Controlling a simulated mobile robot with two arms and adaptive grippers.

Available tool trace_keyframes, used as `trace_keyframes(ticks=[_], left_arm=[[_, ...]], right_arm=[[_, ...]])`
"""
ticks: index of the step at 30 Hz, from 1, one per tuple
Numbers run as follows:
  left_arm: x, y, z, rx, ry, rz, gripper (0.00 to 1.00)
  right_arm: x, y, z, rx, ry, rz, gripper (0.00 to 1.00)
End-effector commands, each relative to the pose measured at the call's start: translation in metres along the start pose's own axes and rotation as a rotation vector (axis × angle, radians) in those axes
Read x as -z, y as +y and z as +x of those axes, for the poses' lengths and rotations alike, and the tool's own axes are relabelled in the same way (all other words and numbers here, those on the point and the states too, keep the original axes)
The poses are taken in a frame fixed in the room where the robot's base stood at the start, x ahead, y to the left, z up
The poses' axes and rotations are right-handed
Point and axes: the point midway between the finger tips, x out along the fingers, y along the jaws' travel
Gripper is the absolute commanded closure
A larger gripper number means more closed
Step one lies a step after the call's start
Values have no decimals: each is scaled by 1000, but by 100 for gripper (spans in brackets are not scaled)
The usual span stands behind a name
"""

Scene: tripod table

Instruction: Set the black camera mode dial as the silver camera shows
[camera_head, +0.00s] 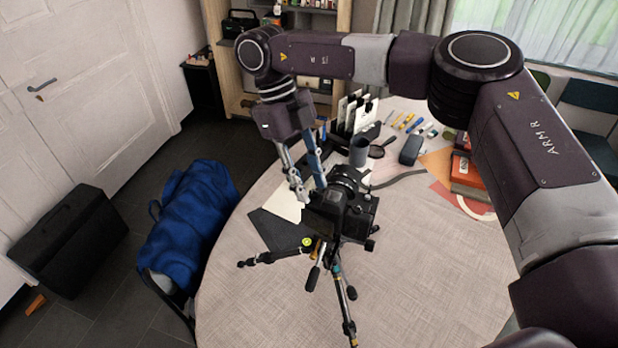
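The black camera (352,212) sits on a small tripod (338,285) on the round table. Its lens side points away toward the back of the table. My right gripper (311,194) reaches down from above at the camera's left end, with its two fingers apart. The fingertips are at or just above the camera's top left edge; I cannot tell whether they touch it. The mode dial is not clearly visible; the fingers are close to that end. I cannot make out a silver camera. My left gripper is not in view.
The round table (260,305) is clear at the front. Behind the camera stand a dark grey cup (359,152), a magnifying glass (377,152), a dark case (411,150) and red boxes (467,174).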

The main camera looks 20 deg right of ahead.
Motion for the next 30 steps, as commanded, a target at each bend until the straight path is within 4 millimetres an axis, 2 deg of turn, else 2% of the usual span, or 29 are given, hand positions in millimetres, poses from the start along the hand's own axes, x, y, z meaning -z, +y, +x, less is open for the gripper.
trace_keyframes(ticks=[4, 12, 17, 24, 30], left_arm=[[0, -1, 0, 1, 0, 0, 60], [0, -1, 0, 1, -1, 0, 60], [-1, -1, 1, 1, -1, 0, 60], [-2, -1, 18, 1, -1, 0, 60], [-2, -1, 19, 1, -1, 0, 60]], right_arm=[[0, 0, 0, 0, 0, 0, 70], [0, 0, 0, 0, 0, -1, 100], [0, 0, 0, 2, 0, -6, 100], [-1, 3, 3, 82, 0, -196, 100], [0, 3, -1, 108, -1, -260, 100]])
